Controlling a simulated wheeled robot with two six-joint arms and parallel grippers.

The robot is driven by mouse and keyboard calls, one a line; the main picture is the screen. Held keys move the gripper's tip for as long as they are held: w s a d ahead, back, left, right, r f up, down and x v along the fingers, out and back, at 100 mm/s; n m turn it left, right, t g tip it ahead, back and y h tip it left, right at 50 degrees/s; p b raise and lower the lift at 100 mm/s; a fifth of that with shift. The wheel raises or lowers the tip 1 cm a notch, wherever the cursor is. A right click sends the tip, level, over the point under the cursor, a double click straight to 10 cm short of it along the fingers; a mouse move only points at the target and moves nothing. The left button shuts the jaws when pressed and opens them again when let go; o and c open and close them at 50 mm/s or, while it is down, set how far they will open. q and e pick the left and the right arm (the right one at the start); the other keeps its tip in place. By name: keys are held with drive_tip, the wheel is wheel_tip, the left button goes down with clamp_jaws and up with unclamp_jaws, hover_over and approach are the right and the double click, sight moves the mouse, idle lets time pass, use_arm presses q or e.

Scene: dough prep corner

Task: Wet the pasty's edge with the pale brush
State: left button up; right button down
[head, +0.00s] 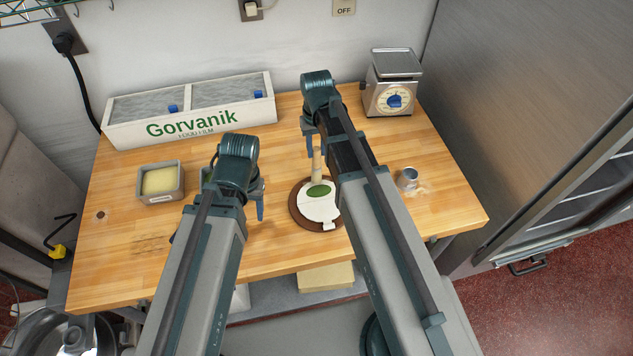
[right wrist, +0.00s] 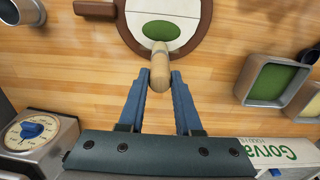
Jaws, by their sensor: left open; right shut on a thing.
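The pasty is a flat white dough round (head: 317,207) with an oval green filling (head: 319,191) on its far half. It lies open on a round brown board (head: 295,208); the right wrist view also shows the dough (right wrist: 187,12). A pale wooden handle (head: 317,165) points away from the board's far edge. My right gripper (right wrist: 160,78) is shut on this handle (right wrist: 160,62). I cannot tell whether the handle is fixed to the board. My left gripper (head: 252,203) is open and empty, left of the board. I cannot make out a pale brush for certain.
A metal cup (head: 408,179) stands right of the board. A grey tray with yellow contents (head: 162,182) is at left; a tray with green contents (right wrist: 278,80) is partly behind my left gripper. A film dispenser (head: 190,122) and a scale (head: 391,97) stand at the back.

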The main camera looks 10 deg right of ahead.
drive_tip(key=shift+d, duration=0.15)
drive_tip(key=shift+d, duration=1.4)
drive_tip(key=shift+f+b, duration=0.3)
drive_tip(key=shift+f, duration=0.05)
drive_tip(key=shift+f+b, duration=0.35)
drive_tip(key=shift+b, duration=0.05)
drive_tip(key=shift+d+r, duration=0.1)
drive_tip(key=shift+d, duration=1.15)
drive_tip(key=shift+a, duration=0.1)
